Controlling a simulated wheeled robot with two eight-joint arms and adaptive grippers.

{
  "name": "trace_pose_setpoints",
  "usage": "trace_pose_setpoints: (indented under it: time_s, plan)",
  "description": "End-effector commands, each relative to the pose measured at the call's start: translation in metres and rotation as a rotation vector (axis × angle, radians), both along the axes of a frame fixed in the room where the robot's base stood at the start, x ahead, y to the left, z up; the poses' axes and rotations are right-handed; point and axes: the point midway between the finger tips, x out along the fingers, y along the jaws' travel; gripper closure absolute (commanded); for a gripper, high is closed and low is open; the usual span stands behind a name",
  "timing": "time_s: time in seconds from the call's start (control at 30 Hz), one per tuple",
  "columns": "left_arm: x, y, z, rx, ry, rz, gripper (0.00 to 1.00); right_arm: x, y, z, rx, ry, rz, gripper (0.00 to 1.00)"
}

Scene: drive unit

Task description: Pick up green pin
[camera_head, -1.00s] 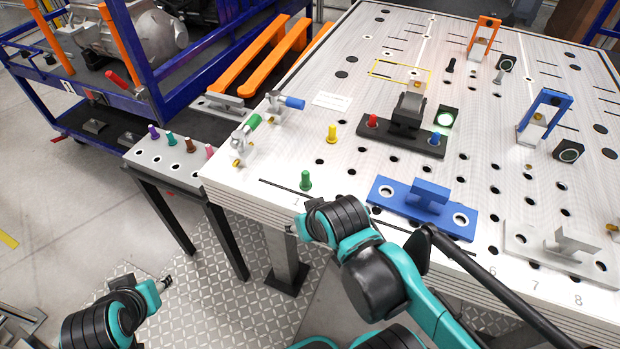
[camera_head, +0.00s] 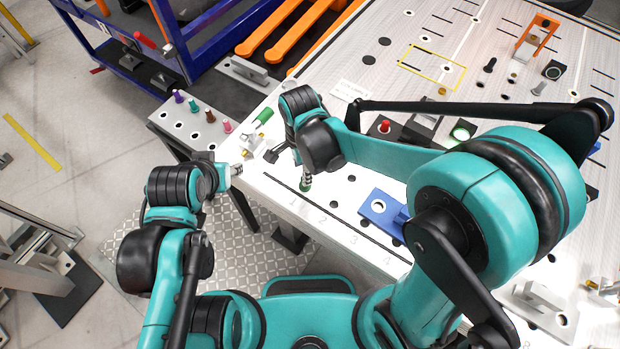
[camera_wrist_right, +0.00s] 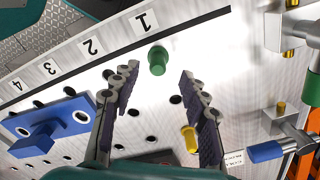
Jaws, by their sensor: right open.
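The green pin (camera_wrist_right: 157,60) stands upright on the white perforated table beside the printed number 1. In the right wrist view it shows between and just beyond the tips of my right gripper (camera_wrist_right: 157,76). That gripper is open, with a finger on each side and nothing held. In the head view the pin (camera_head: 305,186) is partly hidden below my right wrist. My left gripper (camera_head: 236,170) hangs left of the table's front corner, away from the pin. Its fingers are too small there to tell open from shut.
A yellow pin (camera_wrist_right: 190,140) stands near one right finger. A blue fixture (camera_wrist_right: 48,130) lies to the left in the wrist view. A green-handled clamp (camera_head: 263,117) is at the table's left edge. A small side stand (camera_head: 180,121) holds several coloured pins.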

Motion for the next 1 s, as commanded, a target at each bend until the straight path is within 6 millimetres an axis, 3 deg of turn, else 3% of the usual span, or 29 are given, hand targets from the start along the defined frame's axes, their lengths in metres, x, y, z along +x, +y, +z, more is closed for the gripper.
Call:
trace_pose_setpoints:
  time_s: [0.37, 0.67, 0.83, 1.0]
  plan:
    - [0.000, 0.000, -0.009, 0.000, 0.000, 0.000, 0.60, -0.002, -0.005, -0.053, 0.001, -0.002, 0.001, 0.55]
    - [0.000, 0.000, -0.009, 0.000, 0.000, 0.000, 0.60, -0.002, -0.005, -0.057, 0.001, -0.002, 0.002, 0.55]
    - [0.000, 0.000, -0.009, 0.000, 0.000, 0.000, 0.60, -0.002, -0.005, -0.057, 0.001, -0.002, 0.002, 1.00]
    - [0.000, 0.000, -0.009, 0.000, 0.000, 0.000, 0.60, -0.002, -0.005, -0.057, 0.001, -0.002, 0.002, 1.00]
